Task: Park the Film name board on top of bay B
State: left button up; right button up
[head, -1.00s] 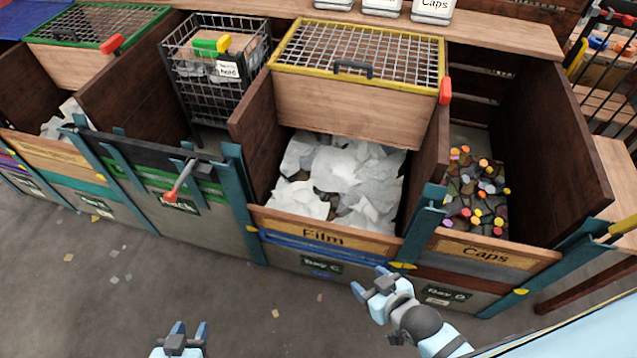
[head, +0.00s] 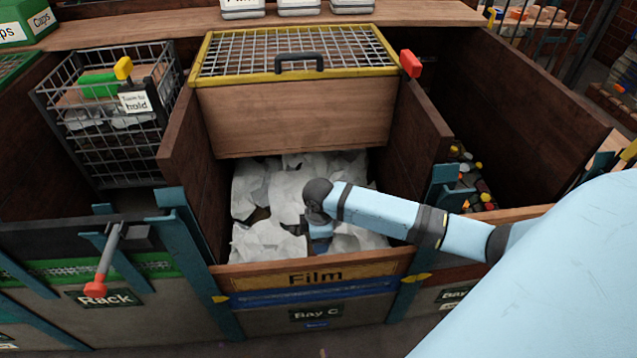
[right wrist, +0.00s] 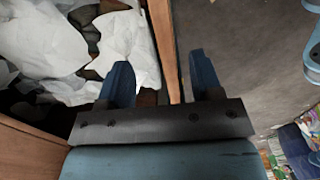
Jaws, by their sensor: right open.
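The Film name board (head: 315,275) is a wooden board with a yellow "Film" plate, standing across the front of Bay C. My right gripper (head: 318,240) reaches over the bay just behind and above the board; my arm hides part of the bay. In the right wrist view the open, empty right gripper (right wrist: 160,80) has one finger over the scrap side and the other over the floor side, with the board's edge (right wrist: 162,45) between them. No sign reading bay B is legible; the bay to the left carries a "Rack" sign (head: 105,298). My left gripper is out of view.
White film scraps (head: 262,190) fill Bay C, under a yellow-framed mesh lid (head: 300,52). A black wire basket (head: 115,140) hangs at the left. A red-tipped lever (head: 108,262) sticks out by the Rack sign. Teal posts (head: 185,240) flank the boards.

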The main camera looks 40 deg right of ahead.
aim_at(320, 260)
notch_tip(320, 260, down, 13)
jog(key=b, duration=0.3)
jog(key=shift+s, duration=0.1)
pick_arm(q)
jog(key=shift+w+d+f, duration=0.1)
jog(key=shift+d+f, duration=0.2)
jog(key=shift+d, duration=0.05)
pick_arm(e)
jog(key=shift+f, duration=0.1)
jog(key=c, duration=1)
grip_shut()
